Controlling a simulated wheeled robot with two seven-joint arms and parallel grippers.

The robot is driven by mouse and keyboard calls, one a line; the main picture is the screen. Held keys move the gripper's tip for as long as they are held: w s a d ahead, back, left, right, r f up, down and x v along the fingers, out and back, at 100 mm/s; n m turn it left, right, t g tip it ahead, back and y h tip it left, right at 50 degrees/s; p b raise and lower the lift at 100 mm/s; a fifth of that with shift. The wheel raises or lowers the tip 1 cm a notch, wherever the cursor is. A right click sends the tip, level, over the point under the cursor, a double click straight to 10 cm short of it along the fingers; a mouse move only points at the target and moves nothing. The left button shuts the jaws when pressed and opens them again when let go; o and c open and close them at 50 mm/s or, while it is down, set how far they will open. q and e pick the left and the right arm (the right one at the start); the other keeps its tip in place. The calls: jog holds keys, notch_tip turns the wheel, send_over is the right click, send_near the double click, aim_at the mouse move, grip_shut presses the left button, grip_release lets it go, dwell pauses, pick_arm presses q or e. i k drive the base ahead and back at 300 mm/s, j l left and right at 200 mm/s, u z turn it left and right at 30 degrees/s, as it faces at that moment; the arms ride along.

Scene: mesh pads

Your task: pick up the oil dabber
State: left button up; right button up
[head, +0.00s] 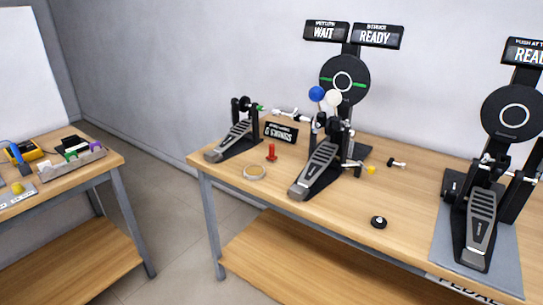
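No gripper of mine shows in the head view. I cannot tell for sure which thing is the oil dabber. A small upright red piece with a wider foot (271,153) stands on the wooden workbench (385,213), left of the middle drum pedal (318,168), and may be it. A small yellow piece (370,170) lies right of that pedal. Both are small in the picture, and nothing holds them.
A shallow round dish (254,172) and a black round piece (379,222) lie on the bench. A left pedal (232,140) and a right pedal (481,230) flank the middle one. A side table (75,178) with tools stands left, across a floor gap.

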aim_at(272, 158)
jog(key=i+j+z, duration=0.1)
jog(key=z, duration=0.4)
jog(key=i+j+z, duration=0.25)
jog(key=j, duration=0.35)
jog(key=i+j+z, duration=0.3)
jog(key=j, duration=0.4)
jog(key=i+j+z, duration=0.1)
jog(key=j, duration=0.25)
jog(key=i, duration=0.1)
